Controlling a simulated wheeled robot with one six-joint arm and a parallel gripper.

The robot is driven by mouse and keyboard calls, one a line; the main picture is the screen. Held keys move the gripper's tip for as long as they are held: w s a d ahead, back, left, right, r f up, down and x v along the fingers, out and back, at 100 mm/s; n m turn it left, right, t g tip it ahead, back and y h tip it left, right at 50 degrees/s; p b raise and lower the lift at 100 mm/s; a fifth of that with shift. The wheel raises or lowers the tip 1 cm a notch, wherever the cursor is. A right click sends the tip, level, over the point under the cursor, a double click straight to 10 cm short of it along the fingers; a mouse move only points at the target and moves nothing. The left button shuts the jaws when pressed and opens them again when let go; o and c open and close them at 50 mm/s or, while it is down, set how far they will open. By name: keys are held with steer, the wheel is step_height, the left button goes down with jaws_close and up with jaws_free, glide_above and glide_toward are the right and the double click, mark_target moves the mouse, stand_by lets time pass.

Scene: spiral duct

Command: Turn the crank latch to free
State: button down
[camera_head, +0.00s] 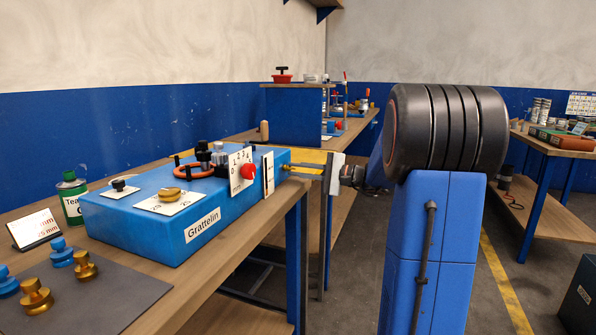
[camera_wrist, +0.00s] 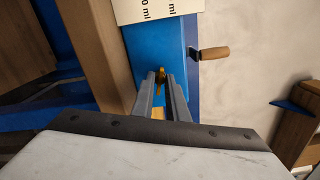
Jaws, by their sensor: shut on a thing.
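The blue machine box (camera_head: 212,232), labelled Grattelin, stands on the workbench. A small brass-coloured latch piece (camera_wrist: 160,76) sits on its end face, seen in the wrist view. My gripper (camera_head: 291,168) reaches that end from the right. In the wrist view my gripper (camera_wrist: 161,79) has its two fingers closed about the brass piece, which partly hides between them. A crank with a wooden handle (camera_wrist: 214,53) sticks out from the box's side, to the right in that view. Its handle (camera_head: 264,130) stands upright behind the box in the head view. The latch's exact angle is unclear.
On the box top are a red ring (camera_head: 194,170), a red knob (camera_head: 249,171) and white plates. A green can (camera_head: 71,197) and brass and blue weights (camera_head: 36,297) stand on the bench at left. Another bench (camera_head: 350,126) is behind. The aisle floor at right is mostly clear.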

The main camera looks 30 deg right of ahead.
steer(key=shift+f+n, duration=0.15)
steer(key=shift+n, duration=1.35)
steer(key=c, duration=2)
jaws_free()
steer(key=shift+s, duration=0.15)
steer(key=v, duration=1.7)
steer(key=shift+s+d, duration=0.1)
steer(key=shift+d, duration=0.05)
